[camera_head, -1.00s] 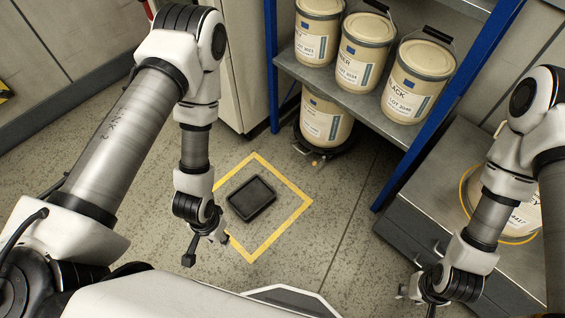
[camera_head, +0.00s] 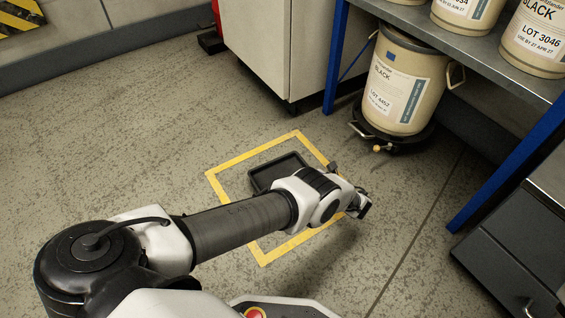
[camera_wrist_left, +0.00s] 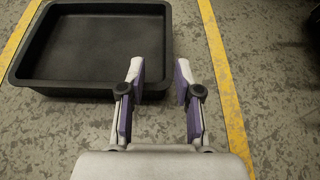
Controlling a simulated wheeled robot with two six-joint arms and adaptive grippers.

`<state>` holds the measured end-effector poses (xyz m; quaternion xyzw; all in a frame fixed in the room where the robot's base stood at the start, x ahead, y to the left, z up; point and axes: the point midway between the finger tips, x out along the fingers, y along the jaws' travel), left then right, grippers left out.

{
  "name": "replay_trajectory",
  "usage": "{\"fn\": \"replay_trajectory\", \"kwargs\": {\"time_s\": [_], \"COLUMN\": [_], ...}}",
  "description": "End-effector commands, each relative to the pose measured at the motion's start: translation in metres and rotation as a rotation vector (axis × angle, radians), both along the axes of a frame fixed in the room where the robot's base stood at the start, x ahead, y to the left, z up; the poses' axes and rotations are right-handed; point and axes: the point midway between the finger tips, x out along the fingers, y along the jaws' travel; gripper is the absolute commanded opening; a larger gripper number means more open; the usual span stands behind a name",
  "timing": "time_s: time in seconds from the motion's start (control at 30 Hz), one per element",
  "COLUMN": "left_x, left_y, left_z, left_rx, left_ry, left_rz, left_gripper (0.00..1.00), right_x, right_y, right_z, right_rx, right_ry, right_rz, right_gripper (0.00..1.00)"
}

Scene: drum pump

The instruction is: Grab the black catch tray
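The black catch tray (camera_head: 272,168) lies on the floor inside a yellow taped square, partly hidden behind my left arm in the head view. In the left wrist view the tray (camera_wrist_left: 95,92) is at the upper left, empty, with raised walls. My left gripper (camera_wrist_left: 158,75) is open, its purple-padded fingers apart with bare floor between them. Its left finger overlaps the tray's near right corner in the picture; I cannot tell whether it touches. In the head view the left gripper (camera_head: 350,190) is at the tray's right, partly hidden by its own wrist. My right gripper is not in view.
The yellow tape square (camera_head: 228,203) surrounds the tray on clear speckled floor. A cream drum (camera_head: 408,80) stands on a black dolly (camera_head: 392,140) behind, under a blue-framed shelf (camera_head: 490,45) holding several pails. A dark drawer cabinet (camera_head: 510,262) stands at the right.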

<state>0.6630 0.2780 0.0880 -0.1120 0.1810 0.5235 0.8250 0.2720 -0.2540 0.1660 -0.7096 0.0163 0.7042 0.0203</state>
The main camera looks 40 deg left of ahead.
Motion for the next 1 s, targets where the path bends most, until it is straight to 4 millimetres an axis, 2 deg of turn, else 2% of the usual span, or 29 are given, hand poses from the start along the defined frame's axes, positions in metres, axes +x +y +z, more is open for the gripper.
{"fn": "replay_trajectory", "kwargs": {"time_s": [0.03,0.33,0.5,0.6,0.77,0.8,0.87,0.9,1.0], "left_x": [0.004,0.021,0.035,0.039,0.040,0.039,0.039,0.039,0.039], "left_y": [0.000,0.029,0.054,0.062,0.062,0.062,0.062,0.062,0.062], "left_z": [-0.003,-0.014,-0.029,-0.030,-0.027,-0.027,-0.027,-0.027,-0.027], "left_rx": [0.021,0.033,0.032,0.032,0.032,0.031,0.031,0.031,0.031], "left_ry": [-0.012,-0.020,-0.021,-0.020,-0.019,-0.019,-0.019,-0.019,-0.019], "left_rz": [-0.005,-0.007,-0.005,-0.006,-0.007,-0.007,-0.007,-0.007,-0.007], "left_gripper": [0.33,0.33,0.33,0.33,0.33,0.26,0.05,0.00,0.00], "right_x": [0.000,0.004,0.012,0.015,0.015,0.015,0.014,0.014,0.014], "right_y": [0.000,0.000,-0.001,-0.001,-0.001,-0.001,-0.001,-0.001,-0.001], "right_z": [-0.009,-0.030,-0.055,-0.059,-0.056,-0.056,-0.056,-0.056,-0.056], "right_rx": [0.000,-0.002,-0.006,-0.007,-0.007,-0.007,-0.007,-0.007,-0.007], "right_ry": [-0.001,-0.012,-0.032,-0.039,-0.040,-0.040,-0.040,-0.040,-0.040], "right_rz": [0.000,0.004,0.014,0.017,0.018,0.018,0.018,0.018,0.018], "right_gripper": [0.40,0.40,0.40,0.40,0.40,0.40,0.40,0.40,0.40]}}
